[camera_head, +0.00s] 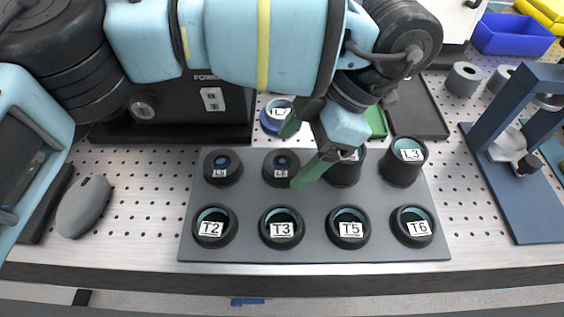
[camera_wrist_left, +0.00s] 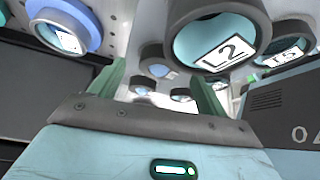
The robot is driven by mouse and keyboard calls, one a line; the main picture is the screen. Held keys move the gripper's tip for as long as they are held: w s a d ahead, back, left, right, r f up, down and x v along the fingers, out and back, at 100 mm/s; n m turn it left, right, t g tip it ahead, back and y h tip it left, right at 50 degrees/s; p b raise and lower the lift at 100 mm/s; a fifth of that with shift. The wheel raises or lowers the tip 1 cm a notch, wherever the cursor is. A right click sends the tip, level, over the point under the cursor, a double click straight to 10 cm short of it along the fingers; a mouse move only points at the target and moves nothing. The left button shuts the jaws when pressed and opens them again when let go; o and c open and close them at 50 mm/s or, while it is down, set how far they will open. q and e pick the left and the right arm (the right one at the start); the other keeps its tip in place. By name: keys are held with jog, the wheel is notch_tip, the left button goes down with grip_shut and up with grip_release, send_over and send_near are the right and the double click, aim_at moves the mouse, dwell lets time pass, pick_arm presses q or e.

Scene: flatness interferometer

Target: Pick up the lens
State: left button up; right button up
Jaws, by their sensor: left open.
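Several dark round lens holders stand in a grey tray (camera_head: 190,245). The front row reads T2 (camera_head: 211,226), T3 (camera_head: 281,228), T5 (camera_head: 348,227) and T6 (camera_head: 414,226). The back row has two small dark lenses (camera_head: 223,168), a larger holder (camera_head: 344,172) partly hidden by my gripper, and L3 (camera_head: 404,162). A blue-ringed lens (camera_head: 270,118) stands behind the tray, partly hidden. My left gripper (camera_head: 293,158) is open over the tray's back edge, its green fingers apart. In the left wrist view it (camera_wrist_left: 158,92) shows empty, with labelled holders beyond.
A black box marked POWER (camera_head: 190,112) stands behind the tray. A grey mouse (camera_head: 84,206) lies left. A blue stand (camera_head: 520,150) and grey cylinders (camera_head: 463,79) are right. A blue bin (camera_head: 510,35) sits at back right. Perforated table (camera_head: 140,220) is bare left of the tray.

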pick_arm(q)
jog(key=shift+x, duration=1.05)
jog(key=shift+c, duration=0.8)
jog(key=c, duration=0.9)
pick_arm(e)
jog(key=shift+s, duration=0.1)
pick_arm(q)
jog(key=shift+c, duration=0.2)
pick_arm(e)
jog(key=shift+r, duration=0.1)
